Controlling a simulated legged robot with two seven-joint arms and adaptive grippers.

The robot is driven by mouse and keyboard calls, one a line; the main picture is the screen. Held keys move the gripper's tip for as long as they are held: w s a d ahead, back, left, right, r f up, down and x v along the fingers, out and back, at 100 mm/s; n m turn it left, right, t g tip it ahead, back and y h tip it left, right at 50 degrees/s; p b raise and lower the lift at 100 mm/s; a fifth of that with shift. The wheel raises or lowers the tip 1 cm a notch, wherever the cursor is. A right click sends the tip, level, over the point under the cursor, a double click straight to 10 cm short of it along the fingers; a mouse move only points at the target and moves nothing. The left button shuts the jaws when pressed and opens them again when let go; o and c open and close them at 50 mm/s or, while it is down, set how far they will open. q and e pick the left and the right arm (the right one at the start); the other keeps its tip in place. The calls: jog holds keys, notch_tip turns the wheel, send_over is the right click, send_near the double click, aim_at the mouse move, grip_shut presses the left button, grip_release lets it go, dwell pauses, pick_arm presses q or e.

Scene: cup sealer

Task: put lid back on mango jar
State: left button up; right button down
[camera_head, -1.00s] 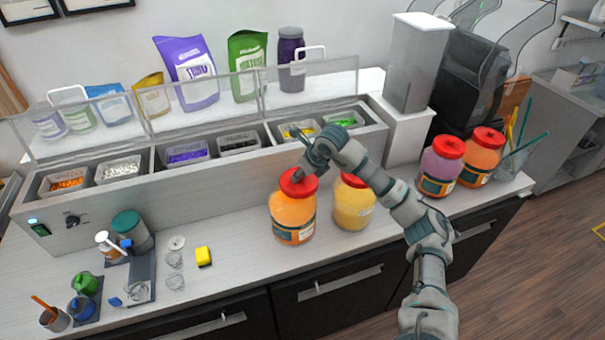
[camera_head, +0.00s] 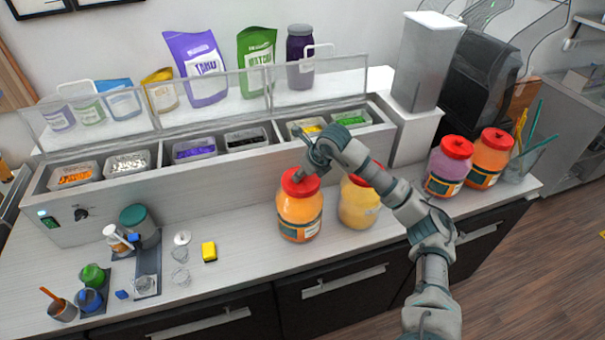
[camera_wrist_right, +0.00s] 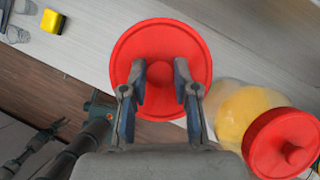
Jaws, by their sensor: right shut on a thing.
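An orange-filled jar (camera_head: 300,213) stands upright on the counter with a red lid (camera_head: 300,181) at its top. My right gripper (camera_head: 310,166) is above this lid. In the right wrist view the gripper (camera_wrist_right: 160,78) is shut on the knob of the red lid (camera_wrist_right: 160,35), one finger on each side. The lid looks level on the jar mouth; whether it is fully seated cannot be told. A yellow-filled jar (camera_head: 358,205) with a red lid stands just to the right, also in the right wrist view (camera_wrist_right: 238,108).
Two more red-lidded jars, one purple (camera_head: 447,168) and one orange (camera_head: 487,160), stand at the right. A topping bin row (camera_head: 150,190) runs behind. A yellow sponge (camera_head: 209,251) and small cups lie left. The counter front between sponge and jar is clear.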

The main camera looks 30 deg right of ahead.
jog(key=shift+s+a+r, duration=0.1)
jog(key=shift+a+r, duration=0.1)
jog(key=shift+a, duration=0.2)
dwell(0.5)
jog(key=shift+c, duration=1.6)
grip_release()
jog(key=shift+r+p, duration=2.65)
jog(key=shift+r, duration=0.85)
grip_shut()
